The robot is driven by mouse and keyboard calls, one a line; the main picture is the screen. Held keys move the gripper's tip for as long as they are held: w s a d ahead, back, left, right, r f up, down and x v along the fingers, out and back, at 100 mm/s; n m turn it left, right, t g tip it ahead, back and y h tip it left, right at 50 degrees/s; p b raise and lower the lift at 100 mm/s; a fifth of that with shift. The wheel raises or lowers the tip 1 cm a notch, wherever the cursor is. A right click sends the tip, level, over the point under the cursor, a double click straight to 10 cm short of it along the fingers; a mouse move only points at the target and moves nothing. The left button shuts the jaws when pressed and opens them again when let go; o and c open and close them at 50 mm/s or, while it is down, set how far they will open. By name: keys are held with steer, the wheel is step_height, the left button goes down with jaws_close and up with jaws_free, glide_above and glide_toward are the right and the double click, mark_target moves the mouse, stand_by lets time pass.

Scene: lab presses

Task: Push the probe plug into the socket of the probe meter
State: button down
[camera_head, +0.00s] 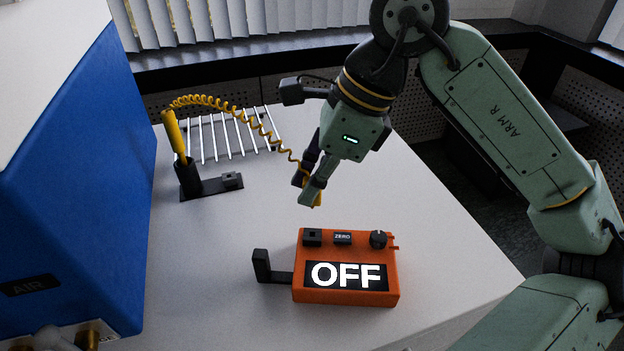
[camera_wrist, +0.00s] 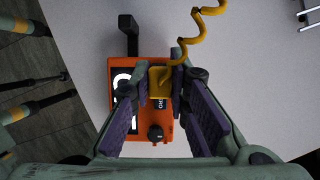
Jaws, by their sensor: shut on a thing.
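The orange probe meter (camera_head: 345,292) lies on the white table, its display reading OFF. A dark socket block (camera_head: 312,237) sits on its top left, beside a ZERO button (camera_head: 342,238) and a black knob (camera_head: 378,239). My gripper (camera_head: 312,196) is shut on the yellow probe plug (camera_head: 317,199), above and behind the meter, apart from it. In the wrist view the plug (camera_wrist: 160,82) sits between the fingertips, over the meter (camera_wrist: 133,72), and hides part of it, including the socket. A coiled yellow cord (camera_head: 240,108) runs from the plug to the yellow probe (camera_head: 174,135).
The probe stands in a black holder (camera_head: 188,178) at the back left. A rack of white rods (camera_head: 225,135) lies behind it. A large blue machine (camera_head: 75,180) fills the left side. A black bracket (camera_head: 261,265) sticks out left of the meter. The table's right side is clear.

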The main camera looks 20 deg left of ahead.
mark_target(315, 202)
steer(key=shift+f+b, duration=2.05)
steer(key=shift+f, duration=0.5)
steer(key=shift+b, duration=0.55)
steer(key=shift+f+b, duration=0.95)
steer(key=shift+f, duration=0.05)
steer(key=c, duration=1.5)
jaws_free()
steer(key=shift+o, duration=0.2)
steer(key=shift+r, duration=0.1)
steer(key=v, duration=1.2)
steer(key=shift+d, duration=0.1)
